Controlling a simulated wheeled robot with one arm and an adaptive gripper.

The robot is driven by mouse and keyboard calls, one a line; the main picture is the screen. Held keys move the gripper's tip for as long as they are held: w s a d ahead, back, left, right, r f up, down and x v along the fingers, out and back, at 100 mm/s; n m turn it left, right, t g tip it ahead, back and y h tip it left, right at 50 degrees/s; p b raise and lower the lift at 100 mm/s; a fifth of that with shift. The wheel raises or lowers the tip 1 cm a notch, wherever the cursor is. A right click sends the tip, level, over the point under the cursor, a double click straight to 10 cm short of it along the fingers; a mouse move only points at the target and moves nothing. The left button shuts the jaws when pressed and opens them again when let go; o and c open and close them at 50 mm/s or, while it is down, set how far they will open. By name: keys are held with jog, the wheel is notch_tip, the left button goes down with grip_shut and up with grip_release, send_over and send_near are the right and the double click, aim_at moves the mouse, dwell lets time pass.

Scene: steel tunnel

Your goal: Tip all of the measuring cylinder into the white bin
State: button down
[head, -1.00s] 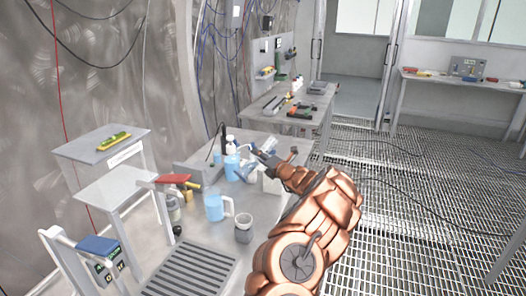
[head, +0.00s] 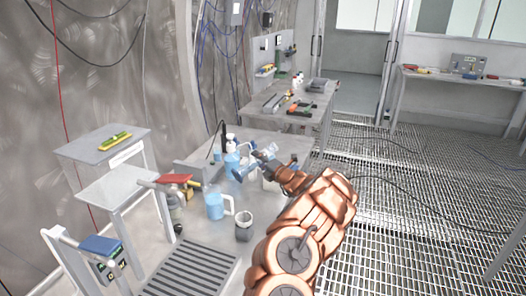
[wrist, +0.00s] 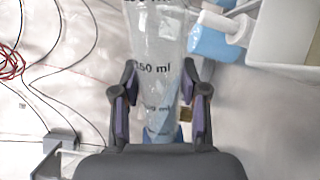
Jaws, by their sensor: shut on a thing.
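My gripper (head: 262,160) is shut on the measuring cylinder (head: 246,168). The clear cylinder is tilted in the head view, above the workbench. In the wrist view its marked wall (wrist: 155,70) stands between my two fingers (wrist: 158,105), with a blue part at its lower end. I cannot tell how much liquid is inside. The white bin (head: 269,184) is just below and beside my gripper in the head view, partly hidden by my arm. What looks like its pale wall shows at the upper right of the wrist view (wrist: 290,35).
A jug with blue liquid (head: 215,206) and a grey cup (head: 244,227) stand nearer on the bench. A blue beaker (head: 232,161) and a white bottle (head: 230,142) stand close behind the cylinder. A red-topped thing (head: 174,179) is at the left.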

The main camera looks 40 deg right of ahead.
jog(key=shift+f+m, duration=0.2)
jog(key=shift+m, duration=0.1)
jog(key=shift+d+f+m, duration=0.1)
jog(key=shift+f+m, duration=0.9)
jog(key=shift+f, duration=0.05)
jog(key=shift+d+r+m, duration=0.15)
jog(key=shift+d+m, duration=0.1)
jog(key=shift+m, duration=1.05)
jog(key=shift+d+r+m, duration=0.1)
jog(key=shift+r+m, duration=0.05)
jog(key=shift+m, duration=0.15)
dwell(0.4)
dwell(0.4)
